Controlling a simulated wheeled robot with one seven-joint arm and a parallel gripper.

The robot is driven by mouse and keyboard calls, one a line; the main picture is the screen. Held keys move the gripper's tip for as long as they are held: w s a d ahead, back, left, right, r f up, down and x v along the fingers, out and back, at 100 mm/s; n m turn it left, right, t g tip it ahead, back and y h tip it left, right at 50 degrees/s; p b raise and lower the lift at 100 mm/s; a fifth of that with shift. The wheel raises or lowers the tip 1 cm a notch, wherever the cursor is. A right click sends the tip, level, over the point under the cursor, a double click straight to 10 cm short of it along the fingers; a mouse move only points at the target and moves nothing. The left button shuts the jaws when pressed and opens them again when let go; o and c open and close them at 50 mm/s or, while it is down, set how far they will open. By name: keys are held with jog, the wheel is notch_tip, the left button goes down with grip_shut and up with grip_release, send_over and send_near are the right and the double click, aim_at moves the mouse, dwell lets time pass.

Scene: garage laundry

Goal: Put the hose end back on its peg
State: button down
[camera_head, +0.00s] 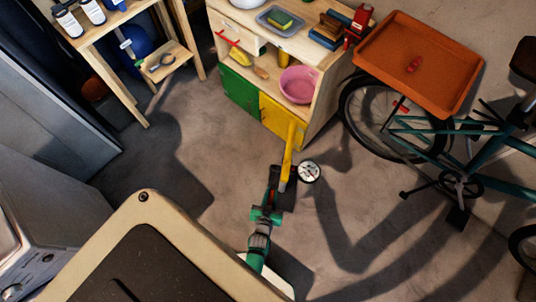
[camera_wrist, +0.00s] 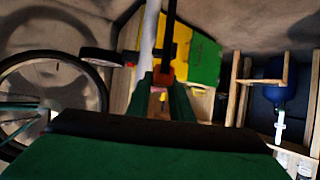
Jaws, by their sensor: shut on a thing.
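My gripper (camera_head: 267,208) has green fingers and reaches out at the lower middle of the head view. In the wrist view, my gripper (camera_wrist: 164,92) is shut on a small red-brown piece (camera_wrist: 164,75) with a dark shaft beyond it, which I take for the hose end. Just ahead in the head view stand a yellow upright part (camera_head: 288,150) and a round white gauge (camera_head: 309,171), seemingly of one pump. A dark disc, probably the gauge, shows edge-on in the wrist view (camera_wrist: 102,57). I cannot make out the peg; the hose's run is unclear.
A wooden cabinet with a green door (camera_head: 240,90) and a pink bowl (camera_head: 298,84) stands behind. A teal bicycle (camera_head: 435,130) and an orange tray (camera_head: 420,62) are at the right. A wooden shelf (camera_head: 120,35) is at upper left. Bare floor (camera_head: 190,140) lies between.

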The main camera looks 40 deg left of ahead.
jog(key=shift+s+a+f, duration=0.2)
jog(key=shift+s+a, duration=0.05)
jog(key=shift+s, duration=0.2)
jog(key=shift+s+a+f, duration=0.2)
jog(key=shift+s+a, duration=0.05)
jog(key=shift+s, duration=0.15)
jog(key=shift+w, duration=0.1)
jog(key=shift+w+a, duration=0.95)
jog(key=shift+w, duration=0.95)
jog(key=shift+w+a, duration=1)
jog(key=shift+w, duration=0.95)
jog(key=shift+w+a, duration=0.95)
jog(key=shift+w, duration=0.95)
jog(key=shift+f, duration=0.4)
jog(key=shift+f, duration=0.35)
jog(key=shift+f, duration=0.3)
jog(key=shift+f, duration=0.6)
jog(key=shift+f, duration=0.15)
